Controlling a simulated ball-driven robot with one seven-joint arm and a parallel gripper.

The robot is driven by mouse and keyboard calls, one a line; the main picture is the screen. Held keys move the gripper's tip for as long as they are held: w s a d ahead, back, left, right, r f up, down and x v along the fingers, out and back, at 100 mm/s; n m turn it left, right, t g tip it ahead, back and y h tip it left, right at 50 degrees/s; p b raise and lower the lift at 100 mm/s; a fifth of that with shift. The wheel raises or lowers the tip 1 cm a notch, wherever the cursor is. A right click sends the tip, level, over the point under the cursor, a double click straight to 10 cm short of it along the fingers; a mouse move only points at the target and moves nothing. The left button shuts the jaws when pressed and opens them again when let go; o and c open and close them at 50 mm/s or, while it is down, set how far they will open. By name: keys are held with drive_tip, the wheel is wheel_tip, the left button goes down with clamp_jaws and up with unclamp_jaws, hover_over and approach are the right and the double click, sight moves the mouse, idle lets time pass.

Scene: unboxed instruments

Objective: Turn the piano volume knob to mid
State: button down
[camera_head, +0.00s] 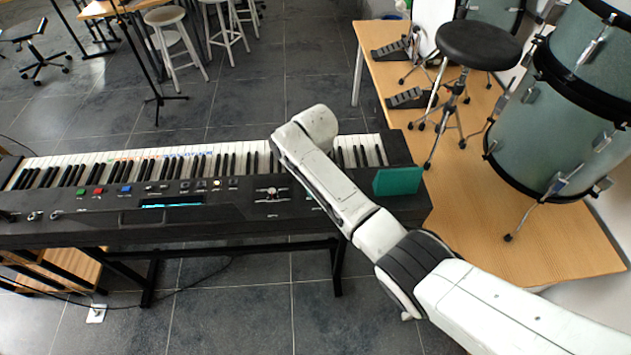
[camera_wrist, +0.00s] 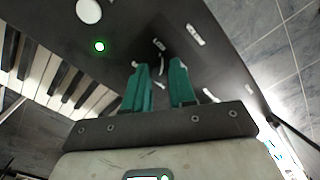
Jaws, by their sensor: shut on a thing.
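The black electronic piano (camera_head: 110,222) stands on a dark frame in the head view, its panel carrying coloured buttons, a lit display and small controls. In the wrist view, my gripper (camera_wrist: 161,72) has two teal fingers pointing at the dark panel (camera_wrist: 120,25). They are shut on the volume knob, with a small gap between them. The knob is dark and mostly hidden between the fingertips; pale marks show near it, but I cannot read its setting. In the head view my white arm reaches over the piano's right part and hides the panel there.
A green-lit spot (camera_wrist: 99,46) and a round white control (camera_wrist: 89,11) lie near the fingers. White and black keys (camera_wrist: 50,70) are at left. Drums and a black stool (camera_head: 478,45) stand on a wooden platform (camera_head: 540,240).

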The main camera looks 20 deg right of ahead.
drive_tip(key=m+p, duration=0.1)
drive_tip(key=m, duration=0.3)
drive_tip(key=shift+a+m, duration=0.1)
drive_tip(key=shift+m, duration=0.2)
drive_tip(key=m, duration=0.3)
drive_tip(key=shift+m, duration=0.3)
drive_tip(key=m, duration=0.4)
drive_tip(key=shift+w+p, duration=0.1)
drive_tip(key=shift+p, duration=0.2)
drive_tip(key=shift+r+m, duration=0.1)
drive_tip(key=shift+m, duration=1.4)
drive_tip(key=c, duration=0.9)
unclamp_jaws()
drive_tip(key=shift+c, duration=0.2)
